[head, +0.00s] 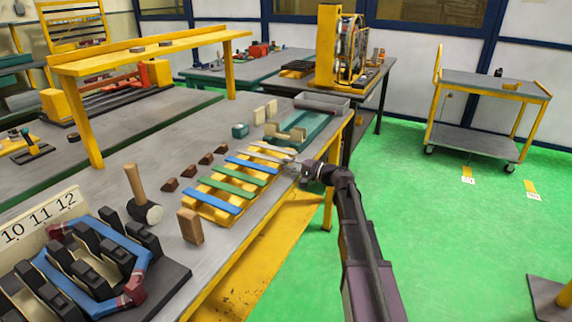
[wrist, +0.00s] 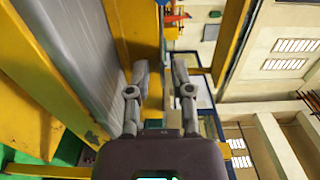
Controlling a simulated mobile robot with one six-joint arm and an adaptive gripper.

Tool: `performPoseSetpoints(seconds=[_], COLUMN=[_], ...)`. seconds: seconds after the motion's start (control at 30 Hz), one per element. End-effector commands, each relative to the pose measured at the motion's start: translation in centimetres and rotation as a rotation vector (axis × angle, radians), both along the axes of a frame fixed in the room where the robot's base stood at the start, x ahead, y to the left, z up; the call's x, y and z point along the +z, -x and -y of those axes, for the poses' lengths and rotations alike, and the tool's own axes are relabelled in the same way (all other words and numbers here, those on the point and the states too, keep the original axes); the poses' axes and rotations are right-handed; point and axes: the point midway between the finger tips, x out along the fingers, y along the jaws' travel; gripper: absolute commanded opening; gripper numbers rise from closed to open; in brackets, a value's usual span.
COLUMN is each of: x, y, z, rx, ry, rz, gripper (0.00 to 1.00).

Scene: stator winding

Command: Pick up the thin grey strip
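A yellow rack (head: 199,206) on the workbench carries several blue and green strips lying side by side. At its far end lies a pale, thin strip (head: 266,155) that looks greyish; its right end is close to my gripper, and I cannot tell whether they touch. My gripper (head: 293,167) is at the right, far end of the rack, near the bench edge. In the wrist view, the two grey fingers (wrist: 160,68) stand apart with a gap between them and nothing held. No strip is clearly visible in the wrist view.
A green fixture (head: 311,124) with pale blocks stands beyond the rack. A mallet (head: 141,196), a wooden block (head: 190,226) and several small brown blocks (head: 205,159) lie around the rack. A slotted black stand (head: 171,278) is at the near left.

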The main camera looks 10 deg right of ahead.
Motion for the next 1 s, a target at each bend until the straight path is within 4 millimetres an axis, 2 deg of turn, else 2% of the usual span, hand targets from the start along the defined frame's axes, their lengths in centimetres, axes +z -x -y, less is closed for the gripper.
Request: performPoseSetpoints(seconds=[0.4,0.43,0.6,0.63,1.0], x=[0.00,0.00,0.00,0.00,0.37], y=[-0.24,-0.24,-0.23,-0.23,-0.21], z=[-0.32,-0.32,-0.30,-0.30,-0.28], rx=[-0.001,-0.001,-0.001,-0.001,0.000], ry=[0.000,0.000,0.000,0.000,0.002], rz=[0.000,0.000,0.000,0.000,0.000], gripper=[0.29,0.27,0.02,0.00,0.00])
